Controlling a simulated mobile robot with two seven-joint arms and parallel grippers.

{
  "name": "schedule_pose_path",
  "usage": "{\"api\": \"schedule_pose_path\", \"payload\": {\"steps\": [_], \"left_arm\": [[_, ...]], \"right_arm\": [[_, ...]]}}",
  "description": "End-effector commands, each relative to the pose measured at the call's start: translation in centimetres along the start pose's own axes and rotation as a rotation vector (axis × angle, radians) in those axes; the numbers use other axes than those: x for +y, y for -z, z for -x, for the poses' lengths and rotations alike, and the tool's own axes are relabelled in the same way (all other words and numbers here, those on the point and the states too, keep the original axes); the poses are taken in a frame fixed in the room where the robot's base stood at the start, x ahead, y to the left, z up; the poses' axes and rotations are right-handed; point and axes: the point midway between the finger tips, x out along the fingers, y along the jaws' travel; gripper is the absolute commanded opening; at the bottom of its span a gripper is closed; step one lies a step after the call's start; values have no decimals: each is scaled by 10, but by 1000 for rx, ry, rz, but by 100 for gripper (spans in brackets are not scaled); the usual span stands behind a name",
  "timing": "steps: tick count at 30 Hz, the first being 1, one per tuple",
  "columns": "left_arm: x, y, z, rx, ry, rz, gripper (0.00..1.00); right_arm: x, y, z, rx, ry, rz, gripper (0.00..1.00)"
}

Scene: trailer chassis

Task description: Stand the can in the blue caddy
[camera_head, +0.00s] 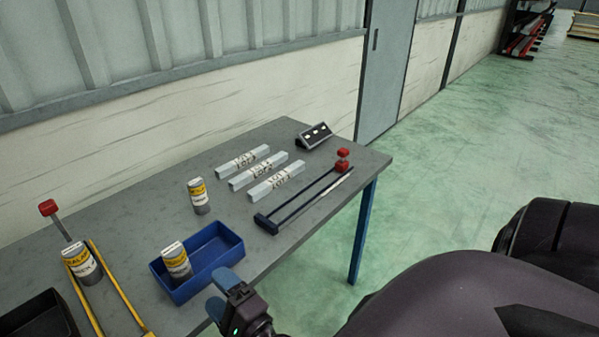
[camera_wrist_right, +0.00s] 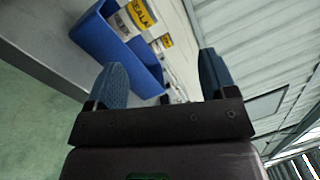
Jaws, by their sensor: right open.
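A blue caddy (camera_head: 226,262) is an open tray near the front edge of the grey table. A silver can with a yellow and white label (camera_head: 177,262) is inside its left end and looks upright. A similar can (camera_head: 199,196) stands on the table behind the caddy, and a third (camera_head: 82,263) is at the left. My right gripper (camera_head: 220,293) is open and empty, just in front of the caddy. The right wrist view shows its two blue fingers (camera_wrist_right: 162,78) apart, with the caddy (camera_wrist_right: 92,32) and the can in it (camera_wrist_right: 142,14) beyond. My left gripper is out of view.
A yellow-framed tool with a red grip (camera_head: 48,208) is at the left, beside a black tray (camera_head: 40,315). Several pale labelled bars (camera_head: 258,171), a dark long-handled tool (camera_head: 300,198) and a small black box (camera_head: 315,136) lie behind and right.

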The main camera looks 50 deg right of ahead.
Motion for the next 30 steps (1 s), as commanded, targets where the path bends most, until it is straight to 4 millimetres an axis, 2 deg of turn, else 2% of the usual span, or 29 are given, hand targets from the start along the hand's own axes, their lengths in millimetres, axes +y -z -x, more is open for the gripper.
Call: {"api": "schedule_pose_path", "payload": {"steps": [3, 8, 12, 18, 24, 30], "left_arm": [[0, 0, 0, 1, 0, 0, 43], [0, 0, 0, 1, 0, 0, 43], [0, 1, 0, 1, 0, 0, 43], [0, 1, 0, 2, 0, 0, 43], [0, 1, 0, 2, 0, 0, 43], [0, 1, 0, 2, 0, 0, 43]], "right_arm": [[19, 12, 17, -55, -75, 343, 78], [50, 34, 44, -144, -207, 798, 78], [77, 63, 72, -237, -352, 1186, 78], [105, 108, 114, -377, -562, 1637, 78], [113, 134, 136, -458, -679, 1851, 78], [114, 137, 139, -470, -695, 1880, 78]]}}
